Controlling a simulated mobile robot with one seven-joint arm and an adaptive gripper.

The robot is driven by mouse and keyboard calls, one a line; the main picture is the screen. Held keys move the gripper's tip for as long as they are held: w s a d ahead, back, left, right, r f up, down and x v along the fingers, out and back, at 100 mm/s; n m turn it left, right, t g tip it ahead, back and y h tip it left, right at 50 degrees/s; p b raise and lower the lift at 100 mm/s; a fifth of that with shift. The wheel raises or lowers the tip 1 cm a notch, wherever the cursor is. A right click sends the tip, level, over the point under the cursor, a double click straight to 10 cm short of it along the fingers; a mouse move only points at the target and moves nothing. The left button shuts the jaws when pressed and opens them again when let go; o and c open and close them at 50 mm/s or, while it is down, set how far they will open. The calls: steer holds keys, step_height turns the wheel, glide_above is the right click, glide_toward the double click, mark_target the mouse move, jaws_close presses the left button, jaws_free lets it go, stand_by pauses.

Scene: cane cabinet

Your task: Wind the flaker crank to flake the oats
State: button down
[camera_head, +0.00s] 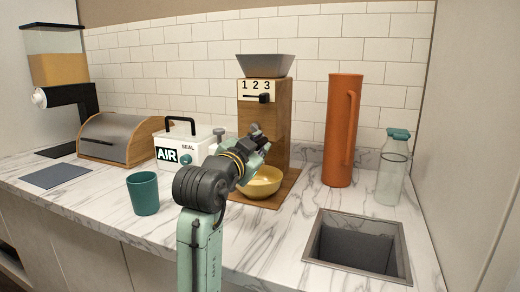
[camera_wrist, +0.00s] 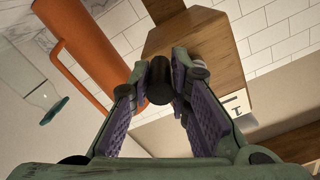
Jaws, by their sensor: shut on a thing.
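The wooden flaker (camera_head: 278,120) stands on the counter with a grey hopper (camera_head: 265,66) on top and a 1-2-3 dial plate (camera_head: 260,92) on its front. A yellow bowl (camera_head: 262,183) sits at its base, partly behind my arm. My gripper (camera_head: 256,142) is in front of the flaker's body, just above the bowl. In the wrist view my gripper (camera_wrist: 160,88) is shut on the dark round crank knob (camera_wrist: 159,78), with its fingers on either side. The flaker's wooden body (camera_wrist: 205,45) is close behind the knob. Most of the crank arm is hidden.
An orange jug (camera_head: 341,130) and a glass bottle (camera_head: 392,170) stand to the right, behind a sunken square basin (camera_head: 404,255). A teal cup (camera_head: 143,194), a white AIR SEAL box (camera_head: 190,145) and a bread box (camera_head: 122,137) are left. The tiled wall closes the back.

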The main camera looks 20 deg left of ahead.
steer(key=shift+a+f+m, duration=0.1)
steer(key=shift+a+m, duration=0.05)
steer(key=shift+m, duration=0.15)
stand_by(0.4)
steer(key=c, duration=1.5)
jaws_free()
steer(key=s, duration=1.2)
steer(key=shift+a, duration=0.15)
